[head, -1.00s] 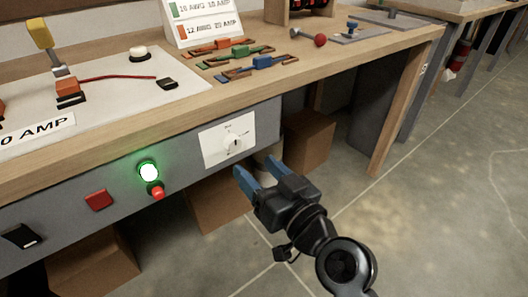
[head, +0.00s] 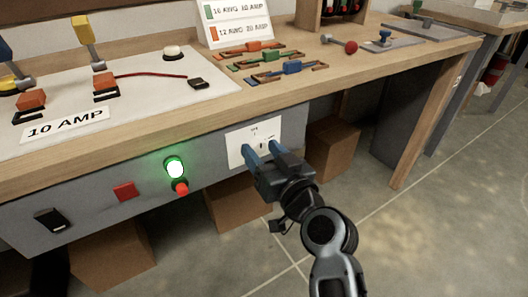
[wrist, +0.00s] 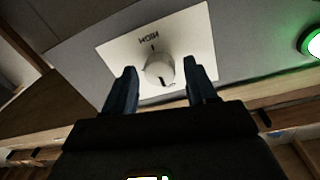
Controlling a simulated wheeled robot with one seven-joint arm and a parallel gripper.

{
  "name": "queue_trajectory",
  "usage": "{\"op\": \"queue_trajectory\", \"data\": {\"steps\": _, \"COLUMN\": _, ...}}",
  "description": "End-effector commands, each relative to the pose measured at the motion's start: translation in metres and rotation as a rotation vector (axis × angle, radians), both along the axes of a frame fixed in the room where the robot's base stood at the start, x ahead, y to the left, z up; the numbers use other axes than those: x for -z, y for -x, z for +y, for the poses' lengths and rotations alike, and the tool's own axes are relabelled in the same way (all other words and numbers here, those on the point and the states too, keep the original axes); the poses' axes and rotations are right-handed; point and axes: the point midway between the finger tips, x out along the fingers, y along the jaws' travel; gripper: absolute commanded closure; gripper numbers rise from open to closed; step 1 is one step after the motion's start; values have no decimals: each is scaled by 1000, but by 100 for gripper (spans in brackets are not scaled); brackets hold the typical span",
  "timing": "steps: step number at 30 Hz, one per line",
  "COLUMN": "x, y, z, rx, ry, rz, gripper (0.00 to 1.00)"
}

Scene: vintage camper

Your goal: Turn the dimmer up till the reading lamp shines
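The dimmer is a round white knob (wrist: 158,71) on a white plate (wrist: 197,27) marked "HIGH" in the wrist view. The plate (head: 236,156) is on the grey front panel under the bench in the head view. My gripper (wrist: 160,76) is open, with its dark blue fingers on either side of the knob and visible gaps between. In the head view my gripper (head: 262,152) reaches the plate and largely hides the knob. I cannot make out a reading lamp in either view.
The panel also carries a lit green light (head: 175,168), a red button (head: 181,188), a red square switch (head: 125,191) and a black switch (head: 52,220). The wooden benchtop (head: 210,110) overhangs above. Cardboard boxes (head: 238,204) stand below. The floor to the right is open.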

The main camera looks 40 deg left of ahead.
Motion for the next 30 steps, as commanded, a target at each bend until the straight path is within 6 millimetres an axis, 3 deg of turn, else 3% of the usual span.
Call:
{"op": "queue_trajectory", "data": {"steps": 2, "x": 0, "y": 0, "z": 0, "rx": 0, "ry": 0, "rz": 0, "gripper": 51}}
{"op": "queue_trajectory", "data": {"steps": 15, "x": 0, "y": 0, "z": 0, "rx": 0, "ry": 0, "rz": 0, "gripper": 93}}
{"op": "queue_trajectory", "data": {"steps": 30, "x": -1, "y": 0, "z": -1, "rx": 2, "ry": -53, "rz": 129, "gripper": 94}}
